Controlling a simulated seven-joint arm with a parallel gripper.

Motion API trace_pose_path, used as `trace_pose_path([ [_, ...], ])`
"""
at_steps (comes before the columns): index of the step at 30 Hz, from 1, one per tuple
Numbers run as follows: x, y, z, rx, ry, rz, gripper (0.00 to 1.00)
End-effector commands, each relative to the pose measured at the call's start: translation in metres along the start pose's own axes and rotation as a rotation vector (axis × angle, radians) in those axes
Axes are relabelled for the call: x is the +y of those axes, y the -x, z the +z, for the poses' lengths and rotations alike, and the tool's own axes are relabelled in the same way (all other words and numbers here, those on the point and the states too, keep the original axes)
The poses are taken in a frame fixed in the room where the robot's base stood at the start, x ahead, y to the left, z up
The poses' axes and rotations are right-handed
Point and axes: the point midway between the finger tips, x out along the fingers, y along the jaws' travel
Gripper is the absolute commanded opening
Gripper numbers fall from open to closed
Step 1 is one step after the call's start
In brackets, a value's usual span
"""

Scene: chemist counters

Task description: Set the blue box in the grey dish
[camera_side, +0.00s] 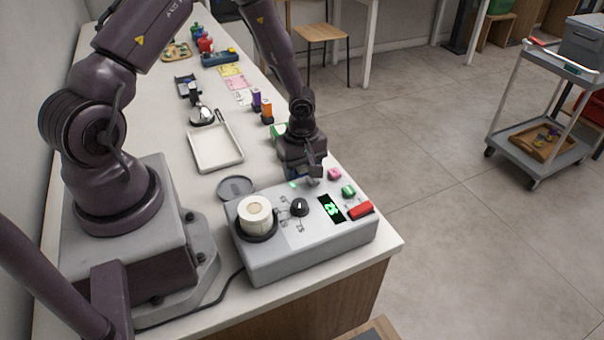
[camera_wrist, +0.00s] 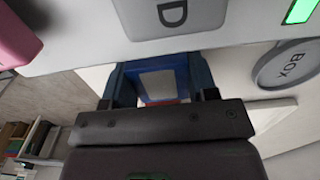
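The blue box (camera_wrist: 183,82), with a pale grey face, is between the two fingers of my gripper (camera_wrist: 160,88) in the wrist view. The fingers flank its sides closely; I cannot tell whether they press on it. In the side view my gripper (camera_side: 306,172) points down just behind the grey control unit, which hides the fingertips and most of the box. The round grey dish (camera_side: 236,188) lies on the counter left of my gripper, behind the unit's left corner. In the wrist view the dish (camera_wrist: 291,65), marked BOX, is at the right and empty.
The grey control unit (camera_side: 300,245) with a knob, buttons and a white roll stands close in front of my gripper. A white tray (camera_side: 215,148) lies behind the dish.

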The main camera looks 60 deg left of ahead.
Motion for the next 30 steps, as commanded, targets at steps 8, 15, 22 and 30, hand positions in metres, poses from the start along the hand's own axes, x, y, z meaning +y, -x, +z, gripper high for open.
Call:
trace_pose_path([
  [8,0.000,0.000,0.000,0.000,0.000,0.000,0.24],
  [15,0.001,0.015,0.000,0.002,0.000,0.003,0.24],
  [22,0.001,0.059,-0.001,0.004,0.002,0.006,0.24],
  [30,-0.002,0.100,-0.008,0.003,0.016,0.002,0.24],
])
